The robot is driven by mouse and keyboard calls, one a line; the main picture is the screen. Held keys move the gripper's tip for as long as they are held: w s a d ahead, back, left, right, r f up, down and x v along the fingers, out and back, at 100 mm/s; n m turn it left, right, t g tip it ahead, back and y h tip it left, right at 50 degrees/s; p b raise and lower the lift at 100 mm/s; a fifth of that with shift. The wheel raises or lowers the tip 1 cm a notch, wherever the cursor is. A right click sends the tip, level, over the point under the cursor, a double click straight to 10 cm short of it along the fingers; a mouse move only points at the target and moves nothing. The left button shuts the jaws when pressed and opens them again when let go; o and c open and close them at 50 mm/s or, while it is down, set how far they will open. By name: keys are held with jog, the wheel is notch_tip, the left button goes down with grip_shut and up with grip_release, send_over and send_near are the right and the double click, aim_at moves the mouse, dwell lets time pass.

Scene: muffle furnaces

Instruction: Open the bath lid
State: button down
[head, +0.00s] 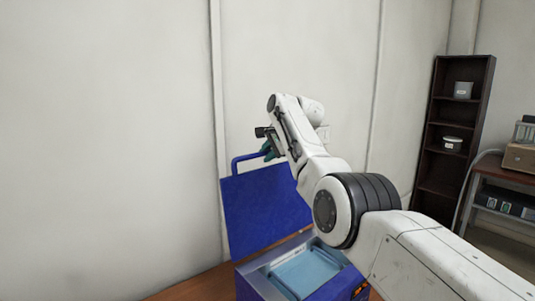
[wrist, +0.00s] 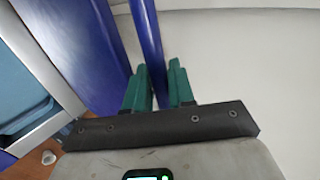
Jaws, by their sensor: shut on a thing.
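The blue bath lid (head: 258,211) stands raised and tilted up at the back of the bath (head: 262,285) in the head view. Its blue handle bar (head: 236,165) runs along the lid's upper edge and also shows in the wrist view (wrist: 147,40). The open bath shows a pale blue inside below the lid; part of it also shows at the left of the wrist view (wrist: 48,128). My gripper (wrist: 160,78) has its green fingers on both sides of the handle bar, shut on it. In the head view my arm hides the lid's right part.
The bath stands on a brown wooden table (head: 195,285) close to a white wall (head: 110,130). A dark shelf (head: 440,133) with a few small containers stands at the right. Another table (head: 500,172) with equipment is at the far right.

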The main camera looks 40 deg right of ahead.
jog(key=shift+f, duration=0.1)
jog(key=c, duration=1.1)
grip_release()
jog(key=shift+s, duration=0.15)
jog(key=shift+s+r+b, duration=0.5)
jog(key=shift+b, duration=0.35)
jog(key=b+v, duration=0.3)
jog(key=v, duration=0.6)
jog(key=shift+r, duration=0.15)
